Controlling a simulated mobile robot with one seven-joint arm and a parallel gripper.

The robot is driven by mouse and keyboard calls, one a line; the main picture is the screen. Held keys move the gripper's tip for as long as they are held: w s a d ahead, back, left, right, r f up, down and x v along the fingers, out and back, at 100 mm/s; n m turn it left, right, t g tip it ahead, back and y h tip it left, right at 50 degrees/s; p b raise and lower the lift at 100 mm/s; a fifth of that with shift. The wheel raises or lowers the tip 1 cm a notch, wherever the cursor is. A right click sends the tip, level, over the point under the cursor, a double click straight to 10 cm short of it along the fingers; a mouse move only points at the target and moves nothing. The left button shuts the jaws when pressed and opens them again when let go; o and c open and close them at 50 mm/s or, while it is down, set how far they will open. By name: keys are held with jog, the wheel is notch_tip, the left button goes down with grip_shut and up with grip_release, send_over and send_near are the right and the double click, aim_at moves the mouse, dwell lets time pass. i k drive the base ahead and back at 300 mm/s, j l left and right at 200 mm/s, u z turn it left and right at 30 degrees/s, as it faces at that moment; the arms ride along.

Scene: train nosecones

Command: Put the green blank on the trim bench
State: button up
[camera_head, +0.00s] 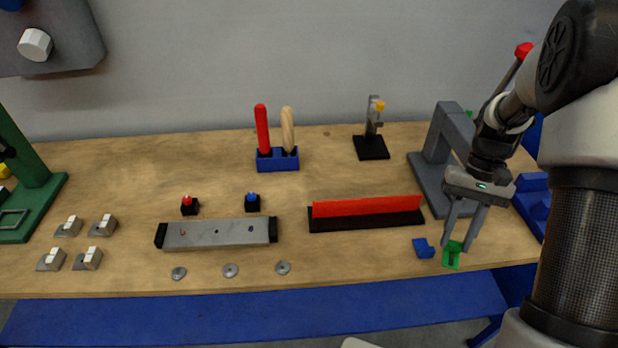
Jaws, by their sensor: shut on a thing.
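A small green blank (452,256) is at the right front of the wooden bench top. My gripper (458,247) points down, with its two fingers shut on the green blank. The blank is at or just above the wood near the front edge; I cannot tell whether it touches. The wooden bench (340,262) has no label that I can see, so I cannot tell whether it is the trim bench.
A small blue block (423,248) lies just left of my gripper. A red bar on a black base (366,212) is further left. A grey press (441,158) stands close behind. The wood left of the blue block is clear.

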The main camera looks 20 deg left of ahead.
aim_at(220, 198)
jog(key=j+u, duration=0.45)
jog(key=j, duration=0.35)
jog(key=i+j+u, duration=0.1)
jog(key=j+u, duration=0.3)
jog(key=j, duration=0.4)
